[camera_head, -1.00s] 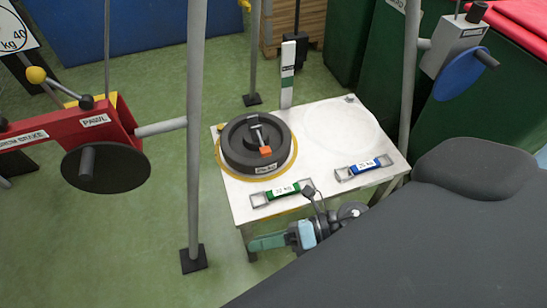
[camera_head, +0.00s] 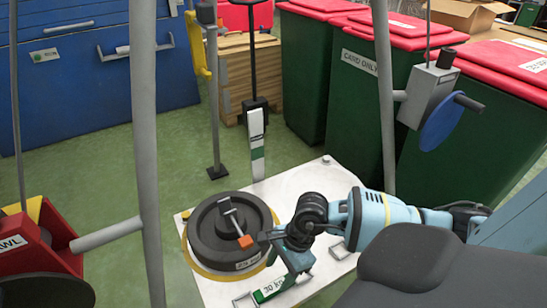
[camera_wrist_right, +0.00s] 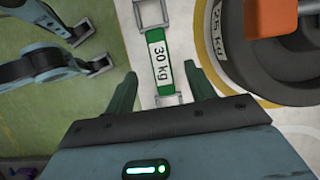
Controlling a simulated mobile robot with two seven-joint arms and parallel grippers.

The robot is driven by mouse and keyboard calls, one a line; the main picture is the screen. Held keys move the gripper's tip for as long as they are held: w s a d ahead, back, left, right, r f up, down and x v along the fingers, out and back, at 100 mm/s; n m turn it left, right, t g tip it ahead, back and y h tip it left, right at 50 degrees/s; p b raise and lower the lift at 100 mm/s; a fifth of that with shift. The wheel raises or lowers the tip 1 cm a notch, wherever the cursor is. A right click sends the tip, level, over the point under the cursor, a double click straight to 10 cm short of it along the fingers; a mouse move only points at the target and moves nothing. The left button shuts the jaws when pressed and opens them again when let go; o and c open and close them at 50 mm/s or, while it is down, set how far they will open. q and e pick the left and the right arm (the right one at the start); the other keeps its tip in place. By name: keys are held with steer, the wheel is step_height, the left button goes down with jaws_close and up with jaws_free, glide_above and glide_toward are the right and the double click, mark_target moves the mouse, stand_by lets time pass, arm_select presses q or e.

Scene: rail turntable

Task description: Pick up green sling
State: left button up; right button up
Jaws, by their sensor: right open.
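The green sling, a short band with a white "30 kg" label and metal end loops, lies on the front part of the white table (camera_head: 305,180). It shows partly in the head view (camera_head: 268,290) and closely in the right wrist view (camera_wrist_right: 160,63). My right gripper (camera_head: 292,264) is above the table at the sling. In the wrist view its two green fingers (camera_wrist_right: 161,88) are open, one on each side of the sling's near end. Nothing is gripped. My left gripper is not recognisable in either view.
A black weight disc (camera_head: 208,240) with an orange-tipped lever (camera_head: 246,242) sits beside the sling on a yellow-ringed spot. Grey posts (camera_head: 147,150) stand around the table. A red machine (camera_head: 35,250) is at left. Green bins with red lids (camera_head: 420,30) stand behind.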

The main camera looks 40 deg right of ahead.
mark_target(274, 286)
steer(key=shift+a+f, duration=0.15)
steer(key=shift+f, duration=0.45)
steer(key=f, duration=0.4)
steer(key=shift+a+f+b, duration=0.15)
steer(key=shift+a+b, duration=0.05)
steer(key=shift+b, duration=0.2)
arm_select(q)
steer(key=shift+w+f, duration=0.35)
steer(key=shift+w, duration=0.3)
arm_select(e)
steer(key=shift+a+f, duration=0.15)
steer(key=shift+f, duration=0.25)
steer(key=c, duration=0.6)
jaws_close()
arm_select(q)
steer(key=shift+s, duration=0.4)
arm_select(e)
steer(key=shift+r, duration=0.1)
